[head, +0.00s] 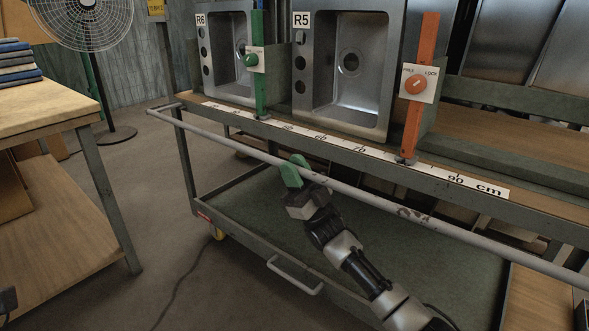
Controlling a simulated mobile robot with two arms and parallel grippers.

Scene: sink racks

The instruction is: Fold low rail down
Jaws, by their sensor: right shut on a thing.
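The low rail (228,141) is a long grey bar along the front of the rack. It stands out from the rack front, close to the height of the ruler ledge, with its left end on a short bracket. My right gripper (295,171) has green fingertips and is shut on the rail left of its middle. The fingers partly hide the bar there. My right arm reaches up to it from the bottom right. My left gripper cannot be made out.
Sinks R6 (224,47) and R5 (340,74) stand behind a green post (259,88) and an orange post (421,55) with knobs. A green lower shelf (255,215) lies below. A wooden table (50,98) and a fan (82,20) are at left.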

